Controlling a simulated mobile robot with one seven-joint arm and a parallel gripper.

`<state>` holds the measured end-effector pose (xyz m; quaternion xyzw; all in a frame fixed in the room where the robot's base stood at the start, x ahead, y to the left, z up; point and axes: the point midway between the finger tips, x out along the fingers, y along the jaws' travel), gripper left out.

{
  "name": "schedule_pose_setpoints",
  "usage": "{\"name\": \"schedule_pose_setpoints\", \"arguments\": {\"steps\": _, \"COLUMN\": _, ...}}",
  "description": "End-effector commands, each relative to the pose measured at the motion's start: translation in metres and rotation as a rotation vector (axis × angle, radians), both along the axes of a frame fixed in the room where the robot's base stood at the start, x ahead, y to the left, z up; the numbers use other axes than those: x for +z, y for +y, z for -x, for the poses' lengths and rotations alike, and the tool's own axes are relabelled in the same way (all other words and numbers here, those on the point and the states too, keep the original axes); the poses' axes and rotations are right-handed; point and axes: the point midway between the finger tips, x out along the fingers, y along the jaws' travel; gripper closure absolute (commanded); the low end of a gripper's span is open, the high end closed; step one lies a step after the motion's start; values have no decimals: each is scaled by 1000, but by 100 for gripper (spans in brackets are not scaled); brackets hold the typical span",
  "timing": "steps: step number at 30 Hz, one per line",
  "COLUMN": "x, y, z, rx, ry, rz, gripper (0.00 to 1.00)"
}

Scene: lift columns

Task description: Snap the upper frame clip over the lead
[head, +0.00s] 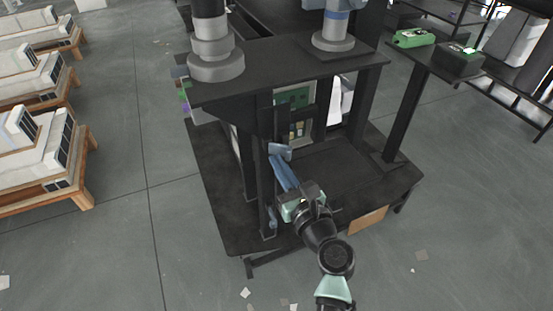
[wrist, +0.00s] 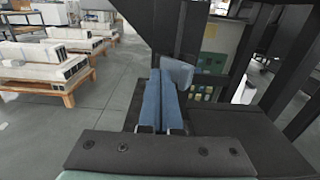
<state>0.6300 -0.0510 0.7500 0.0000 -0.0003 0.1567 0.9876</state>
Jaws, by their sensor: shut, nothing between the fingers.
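My gripper (head: 276,162) is in front of the dark frame post, with its two blue fingers lying side by side. In the wrist view my gripper (wrist: 160,74) is shut and holds nothing. A pale blue-grey piece at the post, which looks like the upper frame clip (head: 280,150), is right at the fingertips. In the wrist view this clip (wrist: 178,72) is just beyond the fingertips and tilted; I cannot tell whether they touch. A smaller blue piece, perhaps a lower clip (head: 272,215), is lower on the post. I cannot make out the lead.
The dark frame (head: 270,70) has a top shelf, posts and a low base deck (head: 215,190). A green circuit panel (head: 295,100) stands inside it. Dark side shelf (head: 425,58) bears green boxes. Pallets with white units (head: 40,150) stand at the left. The floor between is open.

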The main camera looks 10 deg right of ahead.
Motion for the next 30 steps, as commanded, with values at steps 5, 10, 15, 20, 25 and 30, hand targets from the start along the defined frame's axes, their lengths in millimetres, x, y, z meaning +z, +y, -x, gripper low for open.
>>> {"name": "schedule_pose_setpoints", "arguments": {"steps": 5, "x": 1, "y": -4, "z": 11, "rx": -2, "ry": 1, "rz": -1, "gripper": 100}}
{"name": "schedule_pose_setpoints", "arguments": {"steps": 10, "x": 0, "y": -7, "z": 21, "rx": -2, "ry": 1, "rz": -1, "gripper": 100}}
{"name": "schedule_pose_setpoints", "arguments": {"steps": 15, "x": 0, "y": -10, "z": 28, "rx": -2, "ry": 1, "rz": 0, "gripper": 100}}
{"name": "schedule_pose_setpoints", "arguments": {"steps": 20, "x": 0, "y": -10, "z": 30, "rx": -1, "ry": 0, "rz": 0, "gripper": 100}}
{"name": "schedule_pose_setpoints", "arguments": {"steps": 25, "x": 0, "y": -10, "z": 30, "rx": -1, "ry": 0, "rz": 0, "gripper": 100}}
{"name": "schedule_pose_setpoints", "arguments": {"steps": 30, "x": 0, "y": -13, "z": 28, "rx": -2, "ry": 0, "rz": 0, "gripper": 100}}
